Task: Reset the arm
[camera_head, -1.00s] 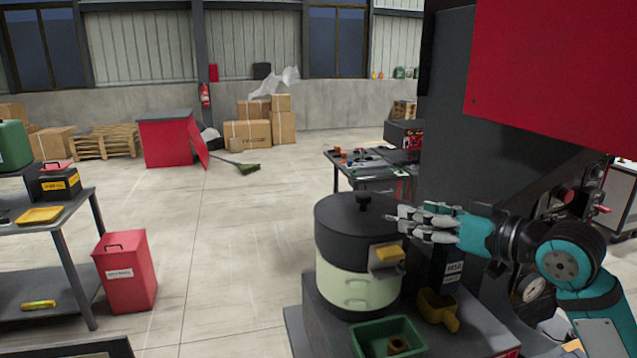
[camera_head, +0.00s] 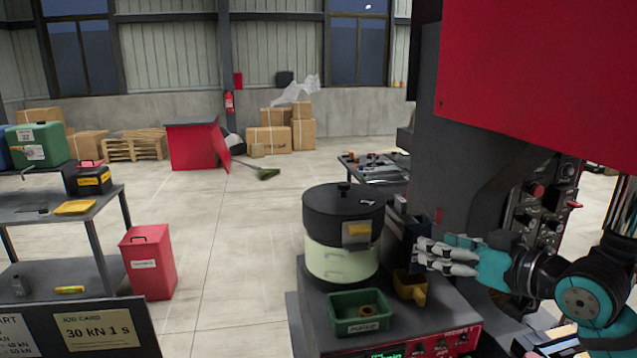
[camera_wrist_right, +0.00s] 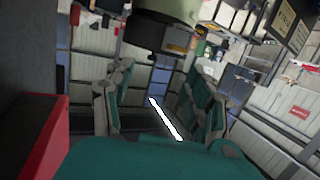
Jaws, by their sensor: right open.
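My right arm comes in from the right in the head view. Its teal and grey gripper (camera_head: 420,256) is open and empty, just right of the bowl feeder (camera_head: 343,235), a round pale green drum with a black lid. The gripper is near a dark upright box and above the yellow scoop (camera_head: 411,287); whether it touches the box I cannot tell. In the right wrist view the two teal fingers (camera_wrist_right: 160,100) stand wide apart with nothing between them. My left gripper is not in view.
A green bin (camera_head: 361,318) with a small brown part inside stands in front of the feeder. A red and dark grey machine (camera_head: 545,80) rises close behind my right arm. A workbench (camera_head: 92,212) and red bin (camera_head: 148,262) are at left. The middle floor is clear.

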